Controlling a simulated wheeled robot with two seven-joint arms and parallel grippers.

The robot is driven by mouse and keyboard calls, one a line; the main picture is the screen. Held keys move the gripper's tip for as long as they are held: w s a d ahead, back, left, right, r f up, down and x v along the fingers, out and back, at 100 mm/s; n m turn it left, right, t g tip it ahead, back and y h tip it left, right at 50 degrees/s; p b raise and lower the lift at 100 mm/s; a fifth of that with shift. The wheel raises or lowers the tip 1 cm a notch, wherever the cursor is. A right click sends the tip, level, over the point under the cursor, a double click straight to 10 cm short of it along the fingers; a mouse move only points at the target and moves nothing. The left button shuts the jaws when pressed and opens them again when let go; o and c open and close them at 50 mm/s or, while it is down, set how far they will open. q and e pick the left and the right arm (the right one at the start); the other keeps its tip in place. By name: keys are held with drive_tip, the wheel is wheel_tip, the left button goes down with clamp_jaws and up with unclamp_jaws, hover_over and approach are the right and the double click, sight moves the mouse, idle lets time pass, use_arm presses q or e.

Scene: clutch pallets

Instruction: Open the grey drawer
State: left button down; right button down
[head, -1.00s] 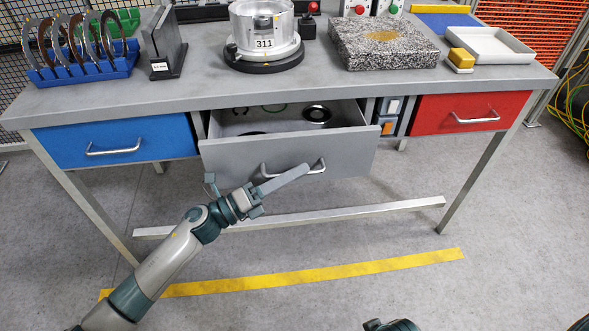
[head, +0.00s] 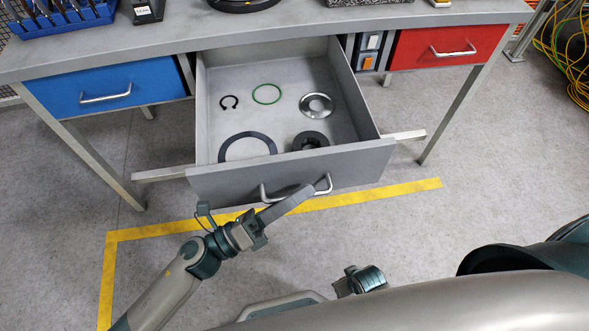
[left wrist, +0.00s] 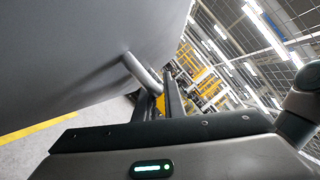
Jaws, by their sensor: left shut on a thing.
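The grey drawer (head: 222,183) is pulled far out of the bench, and its inside shows from above. Its metal bar handle (head: 326,187) is on the front panel. My left gripper (head: 303,193) is shut on this handle, its long fingers reaching across the bar near the right end. In the left wrist view the handle (left wrist: 140,72) runs from the grey front to between the fingers (left wrist: 160,103).
The drawer holds a black ring (head: 223,149), a green ring (head: 266,86), a metal disc (head: 316,98) and other small parts. A blue drawer (head: 95,95) and red drawer (head: 440,46) are closed. Yellow tape (head: 400,187) marks the floor.

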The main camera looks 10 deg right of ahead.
use_arm(q)
drive_tip(key=shift+s, duration=0.55)
use_arm(e)
drive_tip(key=shift+s+f, duration=0.1)
drive_tip(key=shift+f, duration=0.15)
use_arm(q)
drive_tip(key=c, duration=1.8)
unclamp_jaws()
drive_tip(key=shift+c, duration=0.2)
drive_tip(key=shift+a, duration=0.1)
